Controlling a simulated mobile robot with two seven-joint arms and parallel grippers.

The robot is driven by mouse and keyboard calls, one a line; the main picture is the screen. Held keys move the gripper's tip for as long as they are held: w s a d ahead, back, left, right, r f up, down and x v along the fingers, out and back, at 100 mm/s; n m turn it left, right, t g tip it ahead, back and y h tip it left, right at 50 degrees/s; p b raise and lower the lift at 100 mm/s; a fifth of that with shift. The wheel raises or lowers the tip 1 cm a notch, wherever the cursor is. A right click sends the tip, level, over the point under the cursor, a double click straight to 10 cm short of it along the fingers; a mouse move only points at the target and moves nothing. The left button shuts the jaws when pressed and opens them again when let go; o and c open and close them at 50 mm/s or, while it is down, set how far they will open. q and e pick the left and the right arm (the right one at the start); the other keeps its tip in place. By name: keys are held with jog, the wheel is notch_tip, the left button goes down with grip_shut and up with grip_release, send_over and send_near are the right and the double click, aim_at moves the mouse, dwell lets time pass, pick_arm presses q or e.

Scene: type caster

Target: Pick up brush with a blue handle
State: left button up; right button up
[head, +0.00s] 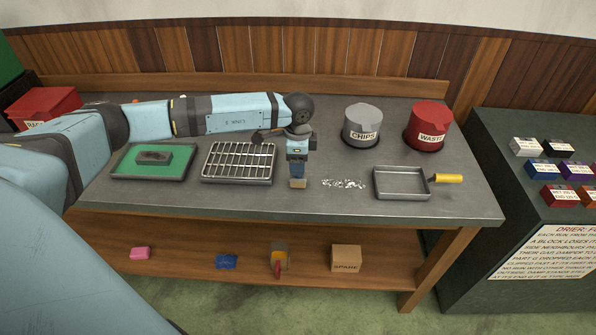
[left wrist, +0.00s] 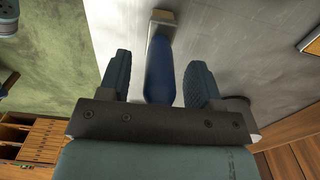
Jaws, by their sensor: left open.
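The brush shows in the left wrist view with a blue handle (left wrist: 159,78) and a tan head (left wrist: 161,22). In the head view its tan head (head: 298,184) shows just below my left gripper (head: 298,169), and the gripper hides most of the handle. My left gripper points down over the workbench (head: 330,213). In the left wrist view my left gripper (left wrist: 157,68) is open, with one finger on each side of the blue handle and visible gaps beside it. My right gripper is not in view.
Pale chips (head: 343,184) lie right of the brush, then a shallow metal tray (head: 401,196) and a yellow-handled tool (head: 447,178). A wire rack (head: 238,163) and green tray (head: 122,176) lie left. CHIPS (head: 361,125) and WASTE (head: 428,127) bins stand behind.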

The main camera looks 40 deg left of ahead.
pick_arm(q)
jog(key=c, duration=1)
jog(key=shift+r, duration=0.1)
